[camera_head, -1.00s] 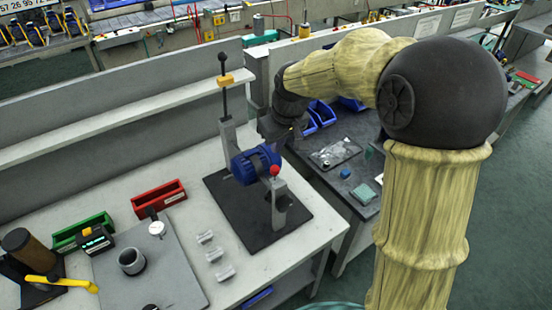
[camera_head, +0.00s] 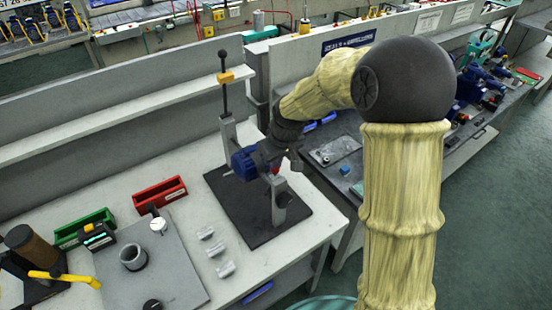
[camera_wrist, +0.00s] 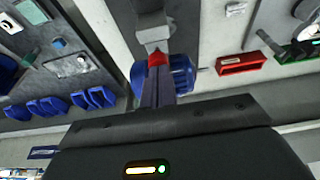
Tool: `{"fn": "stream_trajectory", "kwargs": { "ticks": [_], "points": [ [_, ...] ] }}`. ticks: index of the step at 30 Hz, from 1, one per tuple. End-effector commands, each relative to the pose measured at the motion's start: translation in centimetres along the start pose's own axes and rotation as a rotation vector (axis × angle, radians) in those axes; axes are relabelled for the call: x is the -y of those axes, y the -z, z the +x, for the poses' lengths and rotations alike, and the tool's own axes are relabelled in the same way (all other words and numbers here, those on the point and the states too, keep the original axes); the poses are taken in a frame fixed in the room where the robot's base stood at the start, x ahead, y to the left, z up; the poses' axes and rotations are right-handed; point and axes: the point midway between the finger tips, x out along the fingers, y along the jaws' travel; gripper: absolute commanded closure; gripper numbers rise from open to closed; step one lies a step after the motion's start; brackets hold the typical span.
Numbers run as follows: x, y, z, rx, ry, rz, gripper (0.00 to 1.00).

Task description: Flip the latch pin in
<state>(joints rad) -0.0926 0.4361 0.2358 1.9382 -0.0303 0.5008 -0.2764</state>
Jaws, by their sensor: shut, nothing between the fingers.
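The latch pin's red knob (camera_head: 276,170) sits at the top of the near grey post (camera_head: 280,200) of a fixture on a black base plate (camera_head: 240,215). In the wrist view the red knob (camera_wrist: 157,58) lies right at the tips of my gripper (camera_wrist: 157,78). My gripper's fingers are shut with nothing between them. Whether they touch the knob I cannot tell. A blue round body (camera_head: 243,162) is held between the fixture's posts; it also shows behind my fingers in the wrist view (camera_wrist: 184,75). My gripper partly hides the knob in the head view (camera_head: 272,158).
Red (camera_head: 160,195) and green bins (camera_head: 85,230) and several small grey blocks (camera_head: 215,249) lie to the left. A second bench with blue bins stands behind my arm.

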Motion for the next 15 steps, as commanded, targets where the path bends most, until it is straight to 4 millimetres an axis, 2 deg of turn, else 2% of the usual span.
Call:
{"fn": "stream_trajectory", "kwargs": {
  "ticks": [1, 3, 15],
  "points": [
    [0.01, -0.30, 0.92, 0.002, 0.001, 0.000, 1.00],
    [0.01, -0.40, 1.26, 0.002, 0.001, 0.000, 1.00],
    [0.06, -0.59, 1.29, 0.009, 0.003, 0.001, 1.00]
  ]
}}
